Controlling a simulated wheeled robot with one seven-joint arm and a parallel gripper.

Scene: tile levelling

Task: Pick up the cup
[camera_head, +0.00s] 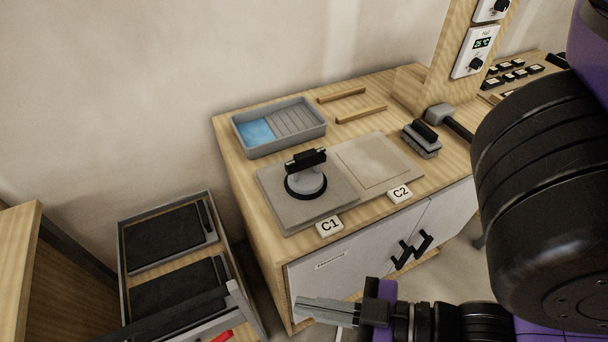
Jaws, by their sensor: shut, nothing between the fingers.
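No drinking cup shows. A round grey suction cup (306,182) with a black rim and a black bar handle stands upright on the left grey tile (272,195), by the C1 label. My gripper (300,308) is at the bottom middle, in front of the cabinet and well below the suction cup in the picture. Its fingers point left. They are shut and empty, apart from the suction cup.
A grey tray (278,144) with a blue part lies behind the tiles. Right are a second tile (372,160), a black-handled block (424,141) and a mallet (450,119). Two wooden strips lie behind. An open drawer (225,297) stands lower left.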

